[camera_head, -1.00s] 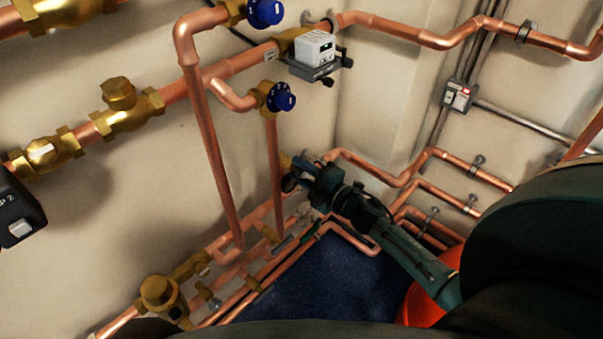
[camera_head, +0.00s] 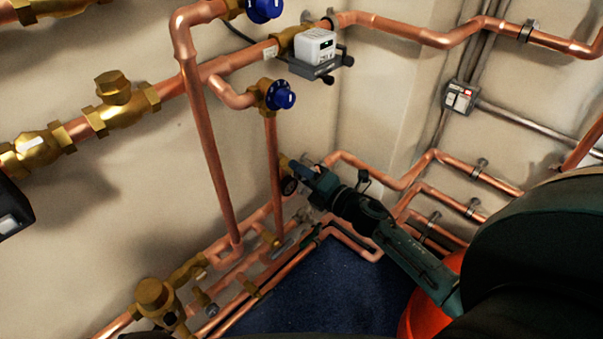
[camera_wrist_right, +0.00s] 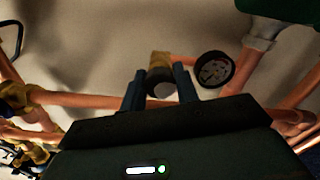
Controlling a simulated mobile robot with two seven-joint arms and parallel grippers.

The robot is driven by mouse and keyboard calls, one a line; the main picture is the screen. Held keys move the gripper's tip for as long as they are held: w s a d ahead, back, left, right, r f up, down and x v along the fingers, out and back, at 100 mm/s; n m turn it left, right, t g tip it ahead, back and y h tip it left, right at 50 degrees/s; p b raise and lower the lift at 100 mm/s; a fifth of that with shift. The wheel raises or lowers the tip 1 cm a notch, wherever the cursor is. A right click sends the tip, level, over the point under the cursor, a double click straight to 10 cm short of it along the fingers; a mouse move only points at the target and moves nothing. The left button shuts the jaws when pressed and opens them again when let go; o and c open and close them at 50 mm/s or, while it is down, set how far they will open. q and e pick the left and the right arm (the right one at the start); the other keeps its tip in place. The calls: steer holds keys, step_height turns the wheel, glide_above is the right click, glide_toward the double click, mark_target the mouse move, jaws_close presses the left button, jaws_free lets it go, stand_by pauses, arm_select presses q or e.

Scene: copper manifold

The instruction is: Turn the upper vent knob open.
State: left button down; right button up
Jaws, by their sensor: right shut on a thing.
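My right gripper (camera_head: 308,172) is by the wall at the lower middle of the head view. In the right wrist view its two dark fingers (camera_wrist_right: 160,90) stand on either side of a dark round knob (camera_wrist_right: 160,84) on a brass fitting (camera_wrist_right: 160,60), and are shut on it. In the head view the gripper hides this knob, and part of the brass fitting (camera_head: 285,160) shows beside the fingertips. How far the knob is turned cannot be told. My left gripper is not in view.
A round gauge (camera_wrist_right: 214,69) sits close beside the fingers. Above are a blue knob (camera_head: 280,97) and a grey-white meter (camera_head: 316,46). Copper pipes (camera_head: 215,160) run along the walls around the gripper. A blue floor patch (camera_head: 330,290) lies below.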

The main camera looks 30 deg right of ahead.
steer(key=o, duration=1)
steer(key=shift+c, duration=0.2)
steer(key=v, duration=1.3)
